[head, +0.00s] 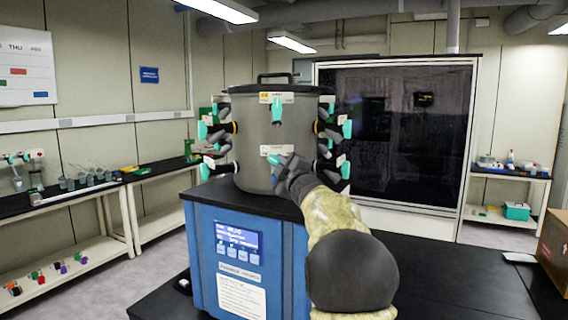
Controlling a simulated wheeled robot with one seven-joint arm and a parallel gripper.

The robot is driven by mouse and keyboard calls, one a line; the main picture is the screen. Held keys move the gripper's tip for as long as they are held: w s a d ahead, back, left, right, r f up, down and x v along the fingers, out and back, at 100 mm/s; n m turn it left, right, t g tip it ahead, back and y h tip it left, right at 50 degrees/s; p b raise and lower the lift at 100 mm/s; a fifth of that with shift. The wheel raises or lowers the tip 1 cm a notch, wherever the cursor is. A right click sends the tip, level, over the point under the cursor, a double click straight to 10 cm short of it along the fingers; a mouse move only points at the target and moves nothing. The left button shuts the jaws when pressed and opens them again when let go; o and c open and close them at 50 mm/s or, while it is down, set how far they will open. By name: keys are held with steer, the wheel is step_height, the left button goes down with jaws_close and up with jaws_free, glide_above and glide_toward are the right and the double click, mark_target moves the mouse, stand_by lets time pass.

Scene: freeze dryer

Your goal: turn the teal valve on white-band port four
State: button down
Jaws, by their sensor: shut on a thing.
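The grey drum (254,130) of the freeze dryer carries teal valves on several ports. A white label band (277,150) is on the lower front of the drum; its number is too small to read. Just below it, a teal valve (276,160) shows partly, mostly hidden by my gripper (281,166). My gripper is shut on this valve, with my arm reaching in from the lower right. Another teal valve (277,111) hangs upright on the upper front port, under a label with a yellow part.
More ports with teal valves stick out on the drum's left (203,130) and right (347,129) sides. The blue base (240,262) has a lit display. A dark-glass cabinet (400,130) stands behind, and a cardboard box (554,245) sits at the right edge.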

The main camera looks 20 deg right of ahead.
steer(key=shift+f, duration=0.2)
steer(key=c, duration=1.3)
jaws_free()
steer(key=shift+a, duration=0.1)
steer(key=shift+r, duration=0.15)
steer(key=s+f+b, duration=0.1)
steer(key=s, duration=0.4)
steer(key=s+f+b, duration=0.1)
steer(key=s+b, duration=0.1)
steer(key=s, duration=0.4)
steer(key=s+f+b, duration=0.1)
steer(key=s+b, duration=0.1)
steer(key=s, duration=0.4)
steer(key=shift+a+f, duration=0.15)
steer(key=shift+a, duration=0.1)
